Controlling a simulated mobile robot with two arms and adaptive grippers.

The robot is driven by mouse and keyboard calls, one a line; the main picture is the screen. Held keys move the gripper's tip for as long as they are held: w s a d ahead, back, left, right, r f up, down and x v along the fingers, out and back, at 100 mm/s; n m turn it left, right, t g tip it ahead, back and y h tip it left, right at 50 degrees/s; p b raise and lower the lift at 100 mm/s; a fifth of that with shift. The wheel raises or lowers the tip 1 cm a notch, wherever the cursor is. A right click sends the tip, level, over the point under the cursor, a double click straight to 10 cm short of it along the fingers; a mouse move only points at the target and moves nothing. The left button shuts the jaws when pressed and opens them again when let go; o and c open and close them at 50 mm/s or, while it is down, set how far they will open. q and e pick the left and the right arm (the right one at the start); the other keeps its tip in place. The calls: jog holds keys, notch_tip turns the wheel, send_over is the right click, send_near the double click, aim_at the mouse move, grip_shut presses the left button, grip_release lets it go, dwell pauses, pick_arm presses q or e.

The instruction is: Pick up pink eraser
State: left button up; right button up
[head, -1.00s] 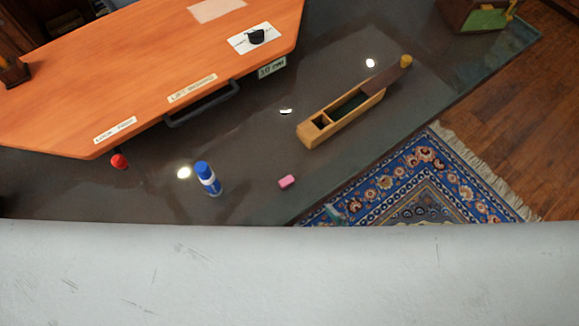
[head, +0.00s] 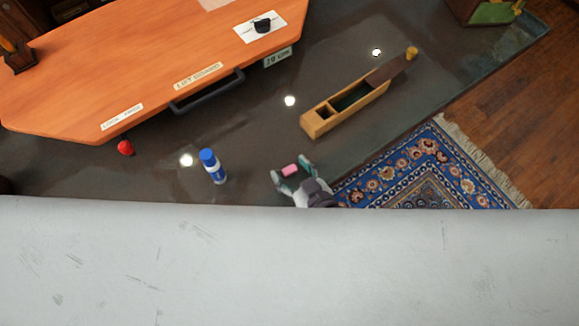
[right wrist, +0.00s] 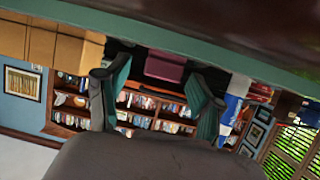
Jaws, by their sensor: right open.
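The pink eraser (head: 290,170) lies on the dark glossy tabletop near its front edge. My right gripper (head: 291,173) is open, its two teal-tipped fingers spread to either side of the eraser. In the right wrist view, which is upside down, the eraser (right wrist: 165,66) shows between and beyond the open fingers of my right gripper (right wrist: 158,84). I cannot tell whether either finger touches it. My left gripper is not in view.
A blue-and-white glue stick (head: 213,167) stands left of the eraser. A wooden pencil box (head: 318,122) lies behind and to the right. An orange board (head: 130,75) with a dark handle covers the back left. A patterned rug (head: 425,170) lies on the floor beyond the table edge.

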jog(key=c, duration=1)
jog(key=shift+o, duration=0.2)
jog(key=shift+r, duration=0.1)
